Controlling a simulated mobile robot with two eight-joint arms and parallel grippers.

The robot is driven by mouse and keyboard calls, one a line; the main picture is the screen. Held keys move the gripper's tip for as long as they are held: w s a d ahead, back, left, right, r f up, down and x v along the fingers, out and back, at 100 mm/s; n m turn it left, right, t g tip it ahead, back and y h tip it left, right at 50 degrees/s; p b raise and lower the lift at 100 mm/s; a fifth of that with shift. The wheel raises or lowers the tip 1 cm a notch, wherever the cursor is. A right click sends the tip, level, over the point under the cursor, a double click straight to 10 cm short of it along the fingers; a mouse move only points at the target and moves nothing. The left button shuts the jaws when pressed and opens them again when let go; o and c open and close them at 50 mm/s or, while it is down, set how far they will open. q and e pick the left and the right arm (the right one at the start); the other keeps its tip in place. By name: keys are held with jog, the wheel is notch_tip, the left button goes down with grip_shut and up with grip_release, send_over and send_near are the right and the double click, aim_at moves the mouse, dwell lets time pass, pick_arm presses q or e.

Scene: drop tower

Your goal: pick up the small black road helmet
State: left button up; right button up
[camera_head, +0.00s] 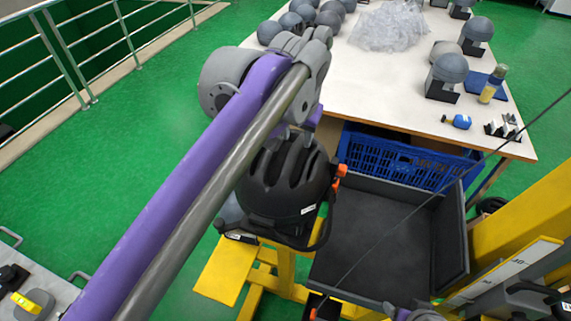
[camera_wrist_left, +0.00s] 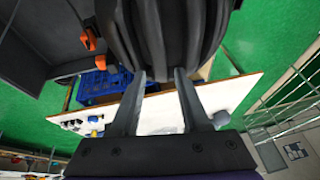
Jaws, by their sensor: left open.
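The black helmet (camera_head: 286,185) has ribbed vents and a small white label. It sits beside the dark tray, above a yellow frame. My left gripper (camera_head: 293,135) is at the helmet's far upper edge in the head view, partly hidden by its own wrist. In the left wrist view my left gripper (camera_wrist_left: 158,74) has its two fingers apart, with the helmet's ribbed shell (camera_wrist_left: 165,30) just beyond the tips. I cannot tell whether the tips touch the shell.
A dark open tray (camera_head: 365,245) is right of the helmet, with an orange clip (camera_head: 341,172) between. A blue crate (camera_head: 400,163) is under the white table (camera_head: 375,80), which holds grey headforms (camera_head: 447,70) and plastic wrap. A yellow post (camera_head: 530,215) stands at right.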

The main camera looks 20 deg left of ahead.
aim_at(296, 148)
pick_arm(q)
jog(key=x, duration=0.4)
jog(key=shift+s+f, duration=0.25)
jog(key=shift+f, duration=0.05)
jog(key=shift+c, duration=0.3)
grip_shut()
dwell(0.9)
